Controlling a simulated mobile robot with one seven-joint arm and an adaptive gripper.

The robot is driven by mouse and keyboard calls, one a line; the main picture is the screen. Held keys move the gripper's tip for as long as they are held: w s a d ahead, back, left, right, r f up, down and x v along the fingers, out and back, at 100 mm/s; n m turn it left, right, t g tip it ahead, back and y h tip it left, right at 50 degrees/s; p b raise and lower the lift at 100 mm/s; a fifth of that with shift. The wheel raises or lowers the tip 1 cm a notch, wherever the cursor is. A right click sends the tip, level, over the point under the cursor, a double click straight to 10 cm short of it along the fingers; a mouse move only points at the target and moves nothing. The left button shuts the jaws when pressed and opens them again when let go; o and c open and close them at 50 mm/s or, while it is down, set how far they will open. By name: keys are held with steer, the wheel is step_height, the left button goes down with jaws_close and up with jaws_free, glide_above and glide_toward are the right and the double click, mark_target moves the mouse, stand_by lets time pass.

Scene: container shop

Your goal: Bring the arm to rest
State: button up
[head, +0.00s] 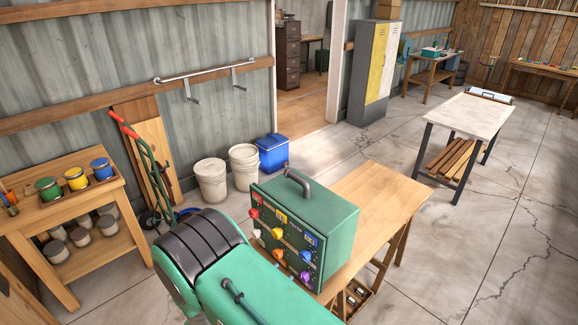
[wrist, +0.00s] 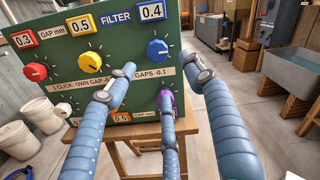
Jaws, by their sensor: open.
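My gripper (wrist: 164,82) shows in the wrist view as three blue segmented fingers, spread open with nothing between them. They reach toward the front of a green box (wrist: 60,105) with labels and knobs. A red knob (wrist: 35,72), a yellow knob (wrist: 89,62) and a blue knob (wrist: 158,51) are on its panel. A purple knob (wrist: 173,99) is partly hidden behind the fingers. I cannot tell whether any finger touches the box. In the head view the green box (head: 328,215) stands on a wooden bench (head: 385,205); my arm covers the lower middle and my gripper is hidden.
A wooden shelf table (head: 75,207) with paint cans is at left. White buckets (head: 211,180) and a blue bin (head: 273,153) stand by the wall. A pale-topped table (head: 470,115) and locker (head: 373,75) are farther back. Floor right of the bench is clear.

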steer(key=shift+d+r, duration=0.1)
steer(key=s+d+r+m+g+y+b, duration=0.1)
steer(key=s+d+r+m+g+b, duration=0.15)
steer(key=d+r+m+g, duration=0.65)
steer(key=s+d+r+m+g+y+b, duration=0.1)
steer(key=s+d+r+m+g, duration=0.25)
steer(key=d+r+m, duration=0.65)
steer(key=s+d+r+m+t+y+b, duration=0.2)
steer(key=s+d+r+m+y, duration=0.1)
steer(key=s+m, duration=0.4)
steer(key=s+d+r+m+t+y+b, duration=0.3)
steer(key=s+r+m+y, duration=0.3)
steer(key=s, duration=0.7)
steer(key=shift+s+d+r+m+y, duration=0.25)
steer(key=shift+d+m+y, duration=0.4)
steer(key=shift+m+y, duration=0.25)
steer(key=shift+w, duration=0.1)
stand_by(0.4)
